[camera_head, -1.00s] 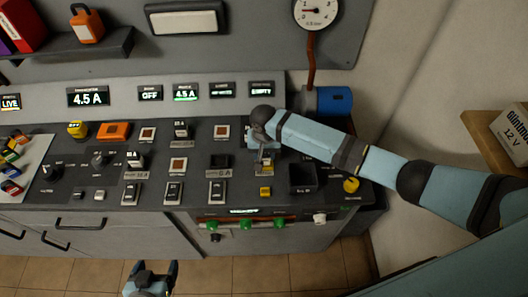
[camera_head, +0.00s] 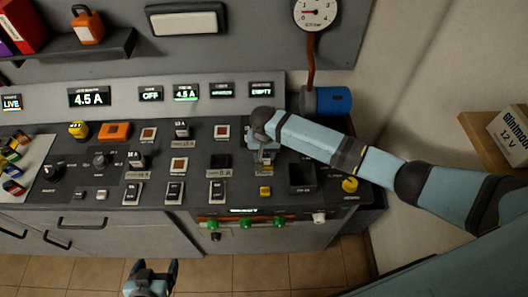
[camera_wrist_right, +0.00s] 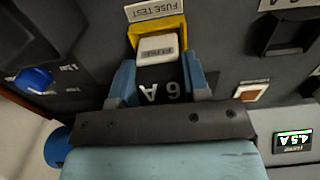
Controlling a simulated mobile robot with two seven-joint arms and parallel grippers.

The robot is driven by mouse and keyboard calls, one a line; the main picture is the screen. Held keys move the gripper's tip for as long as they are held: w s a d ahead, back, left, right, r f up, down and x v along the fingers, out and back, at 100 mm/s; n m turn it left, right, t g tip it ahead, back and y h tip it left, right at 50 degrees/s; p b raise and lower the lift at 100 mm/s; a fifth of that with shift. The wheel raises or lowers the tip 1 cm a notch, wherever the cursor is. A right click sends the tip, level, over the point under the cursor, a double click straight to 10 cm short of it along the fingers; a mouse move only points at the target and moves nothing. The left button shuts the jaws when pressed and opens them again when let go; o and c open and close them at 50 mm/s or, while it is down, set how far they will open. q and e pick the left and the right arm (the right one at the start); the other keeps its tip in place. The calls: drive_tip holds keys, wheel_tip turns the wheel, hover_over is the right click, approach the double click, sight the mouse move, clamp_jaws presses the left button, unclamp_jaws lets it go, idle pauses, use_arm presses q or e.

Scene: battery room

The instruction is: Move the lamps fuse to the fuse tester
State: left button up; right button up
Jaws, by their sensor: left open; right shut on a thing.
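My right gripper (camera_wrist_right: 160,84) is shut on a fuse (camera_wrist_right: 158,47), which has a pale top marked FUSE and a dark face marked 6 A. The fuse tester (camera_wrist_right: 135,36) is a yellow-rimmed socket beside a FUSE TEST label. The fuse is lined up with this socket, and I cannot tell how deep it sits. In the head view the right gripper (camera_head: 263,158) is over the right part of the console, and the wrist hides most of the fuse. My left gripper (camera_head: 153,270) is open and empty, low in front of the console.
The console (camera_head: 95,200) carries several switches, knobs and fuse sockets. The rightmost display (camera_head: 261,89) appears to read EMPTY. Floor in front is clear.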

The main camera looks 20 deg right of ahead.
drive_tip(key=shift+f, duration=0.65)
drive_tip(key=o, duration=0.7)
drive_tip(key=shift+r+p, duration=0.65)
drive_tip(key=shift+r, duration=4.9)
